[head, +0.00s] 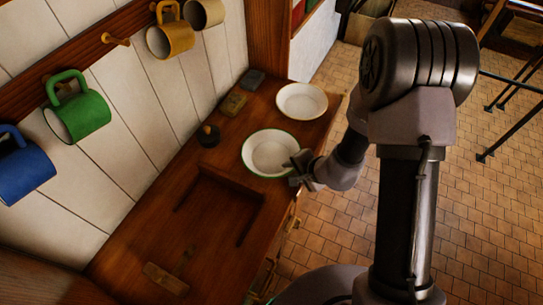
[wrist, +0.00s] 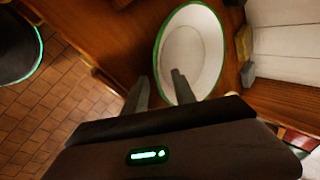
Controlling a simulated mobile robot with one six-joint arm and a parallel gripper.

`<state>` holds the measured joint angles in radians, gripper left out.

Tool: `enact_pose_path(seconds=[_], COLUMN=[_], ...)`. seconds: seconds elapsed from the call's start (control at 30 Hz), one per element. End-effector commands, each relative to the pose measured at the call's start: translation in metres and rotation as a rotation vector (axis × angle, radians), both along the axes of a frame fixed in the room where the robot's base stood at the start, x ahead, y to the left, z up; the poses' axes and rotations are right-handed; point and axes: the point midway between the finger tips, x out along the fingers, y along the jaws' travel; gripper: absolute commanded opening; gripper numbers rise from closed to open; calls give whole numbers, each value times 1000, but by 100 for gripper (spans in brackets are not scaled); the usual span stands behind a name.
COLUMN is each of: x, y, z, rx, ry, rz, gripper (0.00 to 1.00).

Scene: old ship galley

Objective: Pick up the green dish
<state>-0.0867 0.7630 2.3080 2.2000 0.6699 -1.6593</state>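The green dish (head: 268,150) is a round white dish with a green rim, lying on the wooden counter near its front edge. It also shows in the wrist view (wrist: 192,48), at the top centre. My gripper (head: 298,166) is at the dish's right rim in the head view. In the wrist view, my gripper (wrist: 159,76) has its two fingers apart, with nothing held. One finger overlaps the inside of the dish and the other lies outside its rim. I cannot tell whether either finger touches it.
A second white dish (head: 301,101) with a tan rim lies behind it. A yellowish block (head: 233,104), a grey block (head: 252,79) and a dark round object (head: 208,137) stand near the wall. Several mugs, including a green mug (head: 77,110), hang above. Tiled floor (head: 330,225) lies right.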

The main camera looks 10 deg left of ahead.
Motion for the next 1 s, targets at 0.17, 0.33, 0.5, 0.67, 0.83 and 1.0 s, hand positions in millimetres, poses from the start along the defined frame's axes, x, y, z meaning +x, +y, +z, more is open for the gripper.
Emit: enact_pose_path(seconds=[0.17, 0.33, 0.5, 0.67, 0.83, 1.0], x=[11, 12, 12, 12, 12, 12], y=[10, 11, 11, 11, 11, 11], z=[-24, -24, -24, -24, -24, -24], rx=[0, 1, 0, 0, 0, 0], ry=[0, -1, -1, -1, -1, 0], rz=[1, 0, 1, 1, 1, 1], gripper=[32, 32, 9, 0, 0, 0])
